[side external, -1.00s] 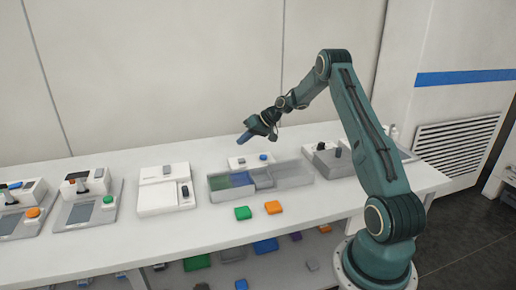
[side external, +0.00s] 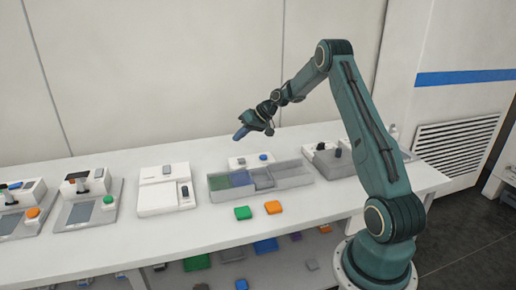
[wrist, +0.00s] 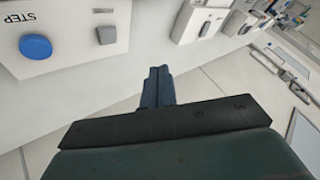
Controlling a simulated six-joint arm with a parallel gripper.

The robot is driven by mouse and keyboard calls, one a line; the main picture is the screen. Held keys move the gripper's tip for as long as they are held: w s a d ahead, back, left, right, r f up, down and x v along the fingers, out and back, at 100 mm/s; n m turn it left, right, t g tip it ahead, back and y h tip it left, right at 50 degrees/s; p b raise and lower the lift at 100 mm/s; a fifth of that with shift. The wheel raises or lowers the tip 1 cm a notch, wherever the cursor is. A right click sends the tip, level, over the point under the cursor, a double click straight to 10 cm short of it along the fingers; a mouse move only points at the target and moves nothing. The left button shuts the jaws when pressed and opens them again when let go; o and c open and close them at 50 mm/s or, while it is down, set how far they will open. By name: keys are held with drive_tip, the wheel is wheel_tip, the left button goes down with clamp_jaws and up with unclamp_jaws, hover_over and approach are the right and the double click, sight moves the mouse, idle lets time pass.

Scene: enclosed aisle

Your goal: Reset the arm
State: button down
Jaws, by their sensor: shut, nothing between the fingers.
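The gripper touches nothing.
A box with a blue button (wrist: 36,47) is behind the tray. White devices (side external: 166,188) stand left. The air around the gripper is free.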

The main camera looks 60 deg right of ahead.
drive_tip(key=s+a+r+n+g+h, duration=0.15)
drive_tip(key=s+a+r, duration=0.35)
drive_tip(key=a+r, duration=0.5)
drive_tip(key=s+a+r+n+g, duration=0.15)
drive_tip(key=s+a+r, duration=0.25)
drive_tip(key=a+r, duration=0.5)
drive_tip(key=s+a+h, duration=0.1)
drive_tip(key=s+a, duration=0.5)
drive_tip(key=s, duration=0.6)
drive_tip(key=s+a+f+n, duration=0.1)
drive_tip(key=s+a, duration=0.5)
drive_tip(key=s, duration=0.6)
drive_tip(key=shift+s+a+f+h, duration=0.15)
drive_tip(key=shift+s+f+h, duration=0.1)
drive_tip(key=shift+s+h, duration=0.1)
